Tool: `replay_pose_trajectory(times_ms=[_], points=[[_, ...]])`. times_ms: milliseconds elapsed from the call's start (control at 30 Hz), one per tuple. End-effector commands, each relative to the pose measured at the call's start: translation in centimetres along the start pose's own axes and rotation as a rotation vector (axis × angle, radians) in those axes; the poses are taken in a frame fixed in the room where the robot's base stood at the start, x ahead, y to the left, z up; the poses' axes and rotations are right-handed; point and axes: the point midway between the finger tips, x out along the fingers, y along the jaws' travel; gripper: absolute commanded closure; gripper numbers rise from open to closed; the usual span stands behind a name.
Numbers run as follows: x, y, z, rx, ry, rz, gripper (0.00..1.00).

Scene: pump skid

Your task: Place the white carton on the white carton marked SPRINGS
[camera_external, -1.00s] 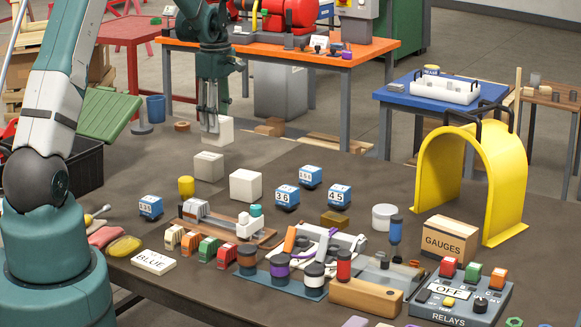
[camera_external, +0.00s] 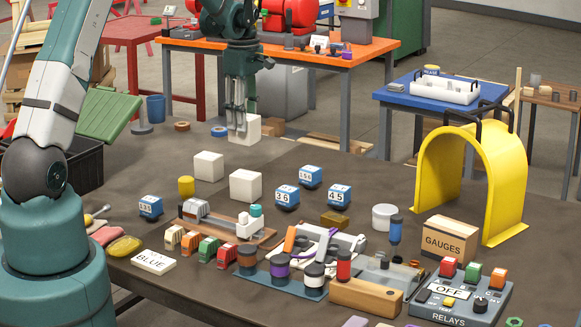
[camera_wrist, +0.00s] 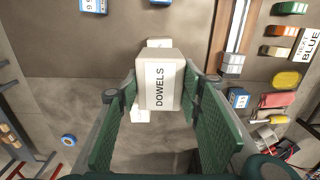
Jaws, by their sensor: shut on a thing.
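My gripper (camera_external: 238,118) points down and is shut on a white carton (camera_external: 244,131), holding it above the far part of the dark table. In the wrist view the held carton (camera_wrist: 160,84) sits between the two green fingers and shows the label DOWELS. Two other white cartons stand on the table nearer the camera: one left (camera_external: 208,166) and one right (camera_external: 245,185). In the wrist view, parts of two white cartons show beyond the held one, one above (camera_wrist: 159,43) and one below left (camera_wrist: 140,114). No SPRINGS marking is readable.
Blue number blocks (camera_external: 287,197), a yellow cylinder (camera_external: 186,186) and a clamp-like fixture (camera_external: 228,222) stand nearer the camera. A yellow arch (camera_external: 432,170) and GAUGES box (camera_external: 450,239) are at right. A blue ring (camera_external: 219,131) lies near the far edge.

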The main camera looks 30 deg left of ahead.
Motion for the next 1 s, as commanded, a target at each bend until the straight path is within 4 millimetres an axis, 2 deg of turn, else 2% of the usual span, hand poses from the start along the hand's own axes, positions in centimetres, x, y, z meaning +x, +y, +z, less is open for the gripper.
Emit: replay_pose_trajectory(times_ms=[433,1000], points=[[5.2,0.0,0.0,0.000,0.000,0.000,0.80],[6.5,0.0,0.0,0.000,0.000,0.000,0.80]])
